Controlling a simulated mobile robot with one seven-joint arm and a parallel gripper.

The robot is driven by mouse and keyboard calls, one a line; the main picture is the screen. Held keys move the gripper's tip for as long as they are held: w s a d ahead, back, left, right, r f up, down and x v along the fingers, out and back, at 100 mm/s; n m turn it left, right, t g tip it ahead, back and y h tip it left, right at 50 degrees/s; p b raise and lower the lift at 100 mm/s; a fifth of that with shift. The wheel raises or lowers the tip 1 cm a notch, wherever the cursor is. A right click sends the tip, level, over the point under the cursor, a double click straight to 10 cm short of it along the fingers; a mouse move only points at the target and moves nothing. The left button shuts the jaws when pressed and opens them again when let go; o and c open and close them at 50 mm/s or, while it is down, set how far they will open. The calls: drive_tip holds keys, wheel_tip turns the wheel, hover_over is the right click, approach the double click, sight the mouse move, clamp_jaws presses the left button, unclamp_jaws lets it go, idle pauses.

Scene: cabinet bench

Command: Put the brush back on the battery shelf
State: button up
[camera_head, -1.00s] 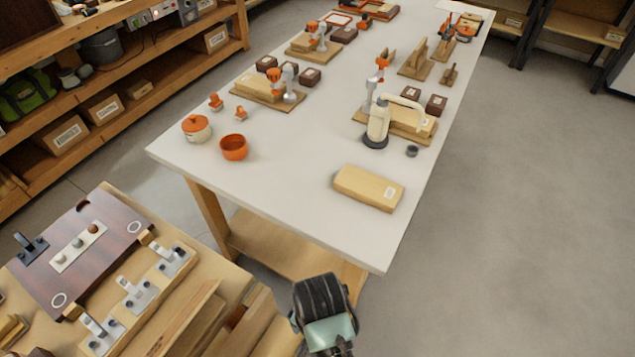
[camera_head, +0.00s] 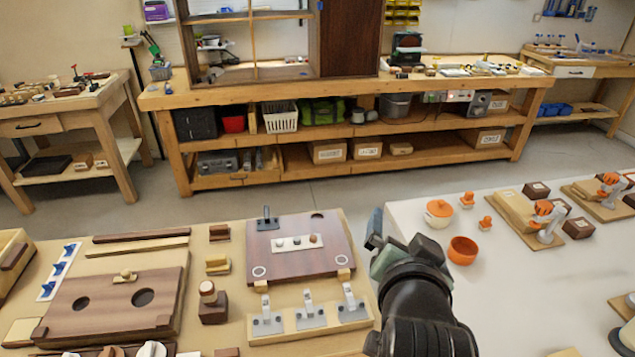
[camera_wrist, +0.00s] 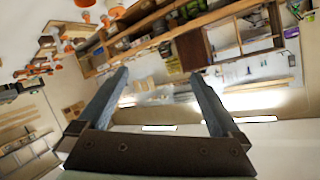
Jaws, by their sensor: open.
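I cannot pick out the brush in either view. No battery shelf can be told for certain. An open cabinet (camera_head: 252,16) with shelf compartments and a dark door stands on the far wooden bench, its top cut off by the frame. Small items lie in its compartments, too small to name. My gripper (camera_head: 385,245) is in front of the white table's near left corner, well short of the bench. In the wrist view my gripper (camera_wrist: 158,75) has its two fingers wide apart with nothing between them. The cabinet also shows tilted there (camera_wrist: 240,35).
The wooden bench (camera_head: 200,95) has lower shelves with bins, a green bag (camera_head: 323,112) and boxes. A near worktable (camera_head: 110,258) holds wooden boards and clamps. The white table (camera_head: 410,215) carries an orange pot (camera_head: 462,250) at right. Grey floor lies clear before the bench.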

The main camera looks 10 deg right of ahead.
drive_tip(key=a+r+n+t, duration=0.2)
drive_tip(key=a+r+t, duration=0.15)
drive_tip(key=r, duration=0.55)
drive_tip(key=a+r+n+t, duration=0.2)
drive_tip(key=a+r+t, duration=0.15)
drive_tip(key=r, duration=0.55)
drive_tip(key=s+a+r+n+t+y, duration=0.2)
drive_tip(key=s+a+r+t, duration=0.1)
drive_tip(key=r, duration=0.6)
drive_tip(key=s+a+r+n+t+y, duration=0.2)
drive_tip(key=s+a+r+t, duration=0.2)
drive_tip(key=s+a+r, duration=0.2)
wheel_tip(320, 180, up, 4)
drive_tip(key=shift+s+f, duration=0.25)
drive_tip(key=shift+s, duration=0.7)
drive_tip(key=shift+a+r, duration=0.1)
